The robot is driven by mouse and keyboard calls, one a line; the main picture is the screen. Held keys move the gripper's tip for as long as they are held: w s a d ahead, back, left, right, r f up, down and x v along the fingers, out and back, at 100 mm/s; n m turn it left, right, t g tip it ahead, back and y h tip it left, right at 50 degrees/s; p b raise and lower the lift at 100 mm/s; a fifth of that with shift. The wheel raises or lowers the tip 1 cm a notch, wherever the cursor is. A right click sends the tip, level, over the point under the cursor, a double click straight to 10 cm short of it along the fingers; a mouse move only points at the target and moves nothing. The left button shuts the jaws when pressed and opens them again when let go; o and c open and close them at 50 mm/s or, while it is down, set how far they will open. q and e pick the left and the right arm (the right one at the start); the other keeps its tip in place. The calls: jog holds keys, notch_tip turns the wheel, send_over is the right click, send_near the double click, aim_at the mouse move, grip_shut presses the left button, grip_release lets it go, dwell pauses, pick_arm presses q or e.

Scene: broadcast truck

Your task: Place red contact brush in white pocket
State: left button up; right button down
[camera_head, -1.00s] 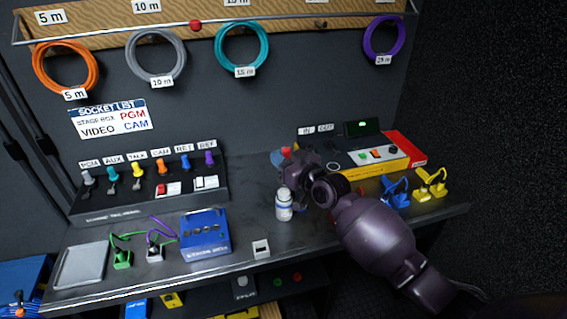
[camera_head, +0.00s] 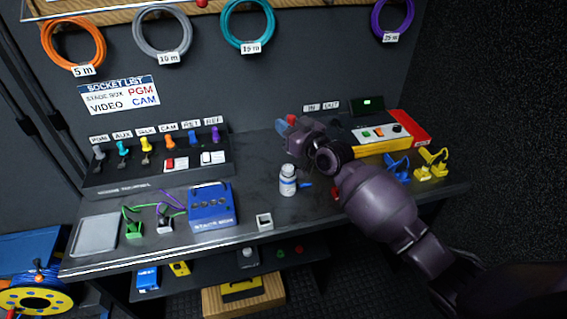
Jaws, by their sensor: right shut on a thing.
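My right gripper (camera_head: 287,126) is at the back middle of the desk, turned away and partly hidden by its own wrist. It is shut on the red contact brush (camera_head: 291,119), of which only a small red part shows at the fingertips. A blue patch shows beside it. The white pocket (camera_head: 265,226) is a small open square holder at the desk's front edge, apart from the gripper, nearer to me and a little left. It looks empty. My left gripper is not in view.
A white bottle (camera_head: 288,181) stands between gripper and pocket. A blue stage box (camera_head: 211,207) sits left of the pocket, with a grey tray (camera_head: 96,235) farther left. A switch panel (camera_head: 160,173) is behind. Yellow (camera_head: 431,164) and blue (camera_head: 397,168) connectors lie right of my arm.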

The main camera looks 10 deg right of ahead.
jog(key=s+a+r+b, duration=0.1)
jog(key=s+a+b, duration=0.1)
jog(key=s+a, duration=0.75)
jog(key=f+b, duration=0.2)
jog(key=f, duration=1.3)
jog(key=shift+w+f, duration=0.1)
jog(key=shift+w, duration=0.1)
jog(key=shift+f+b, duration=0.65)
jog(key=shift+f, duration=1.3)
